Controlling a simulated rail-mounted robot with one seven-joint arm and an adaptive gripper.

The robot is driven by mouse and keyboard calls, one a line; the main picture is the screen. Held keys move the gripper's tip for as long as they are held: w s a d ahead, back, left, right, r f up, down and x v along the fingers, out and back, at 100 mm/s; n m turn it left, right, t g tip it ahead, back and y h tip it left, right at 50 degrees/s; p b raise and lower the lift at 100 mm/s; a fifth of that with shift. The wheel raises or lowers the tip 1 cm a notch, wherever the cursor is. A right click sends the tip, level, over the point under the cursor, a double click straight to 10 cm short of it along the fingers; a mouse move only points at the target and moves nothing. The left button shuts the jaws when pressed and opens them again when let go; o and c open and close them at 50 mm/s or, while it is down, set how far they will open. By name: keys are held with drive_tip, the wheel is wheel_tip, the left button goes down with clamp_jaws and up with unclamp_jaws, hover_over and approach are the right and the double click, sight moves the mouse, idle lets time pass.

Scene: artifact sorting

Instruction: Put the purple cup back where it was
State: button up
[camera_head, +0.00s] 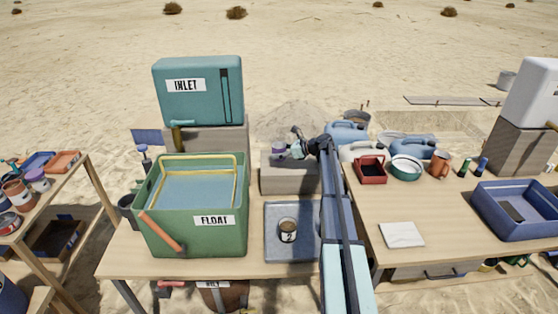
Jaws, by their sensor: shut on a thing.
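The purple cup (278,147) shows as a small purple shape at the tip of my gripper (292,150). My arm reaches from the bottom centre to the back of the table, and my gripper is shut on the cup. The cup is at the back edge of a grey block (288,180). I cannot tell whether it touches the block or is held above it. Part of the cup is hidden by my gripper.
A green FLOAT tub (197,240) stands left of the block, with a teal INLET tank (198,90) behind. A can marked 2 (288,230) stands on a blue-grey tray (275,252). Jugs, a red bin (371,170) and a teal bowl (406,168) crowd the right.

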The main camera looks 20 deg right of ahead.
sight(279, 166)
drive_tip(key=shift+f+p, duration=0.35)
drive_tip(key=shift+f, duration=1.8)
drive_tip(key=shift+f, duration=0.15)
drive_tip(key=o, duration=1)
drive_tip(key=b+v, duration=0.2)
drive_tip(key=v, duration=1)
drive_tip(key=shift+s, duration=0.1)
